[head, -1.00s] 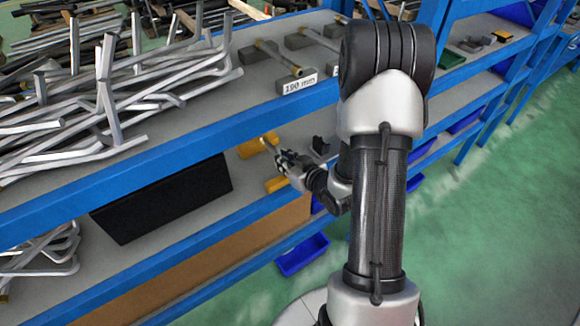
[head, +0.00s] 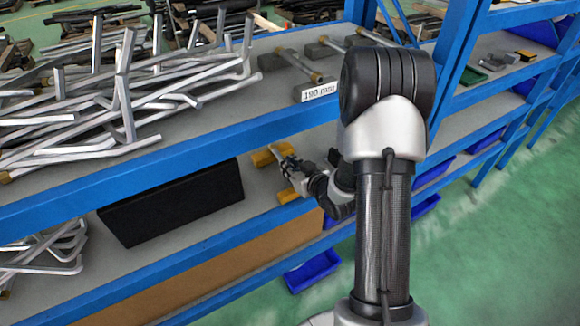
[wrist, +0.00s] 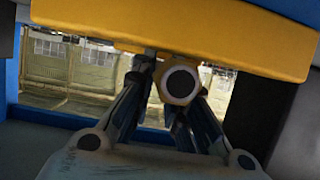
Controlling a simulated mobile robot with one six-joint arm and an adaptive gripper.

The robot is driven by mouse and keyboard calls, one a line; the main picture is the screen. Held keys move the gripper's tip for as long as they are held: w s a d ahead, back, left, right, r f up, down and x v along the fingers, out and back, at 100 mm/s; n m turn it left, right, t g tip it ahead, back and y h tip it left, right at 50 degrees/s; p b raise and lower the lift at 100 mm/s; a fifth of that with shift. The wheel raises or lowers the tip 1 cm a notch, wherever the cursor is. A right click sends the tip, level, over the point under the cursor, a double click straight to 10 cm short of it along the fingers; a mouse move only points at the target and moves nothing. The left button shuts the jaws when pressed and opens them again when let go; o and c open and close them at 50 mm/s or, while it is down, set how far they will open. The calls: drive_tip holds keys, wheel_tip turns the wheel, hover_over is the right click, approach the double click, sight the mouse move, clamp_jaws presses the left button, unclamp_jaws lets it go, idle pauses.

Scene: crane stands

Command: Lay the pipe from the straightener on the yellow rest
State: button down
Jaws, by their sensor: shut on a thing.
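The yellow rest (head: 262,158) shows as two yellow blocks on the lower shelf in the head view, the nearer one (head: 288,195) close to the shelf edge. My gripper (head: 283,161) is at these blocks, with its fingers beside and between them. In the wrist view the fingers (wrist: 166,90) close around the pipe (wrist: 180,83), seen end-on as a pale ring with a dark bore. A broad yellow part of the rest (wrist: 190,32) fills the top of that view, right by the pipe. I cannot tell whether they touch. The pipe's length is mostly hidden, and I cannot make out the straightener.
A black box (head: 175,200) stands left of the rest. The blue shelf beam (head: 215,140) runs above the lower shelf. Bent metal tubes (head: 110,115) crowd the upper shelf, near a "190 mm" label (head: 319,92). A blue bin (head: 312,270) is below.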

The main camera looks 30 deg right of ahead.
idle(0.4)
drive_tip(key=c, duration=1.5)
unclamp_jaws()
drive_tip(key=shift+s, duration=0.1)
drive_tip(key=v, duration=0.7)
drive_tip(key=shift+s+r, duration=0.15)
drive_tip(key=shift+r, duration=0.05)
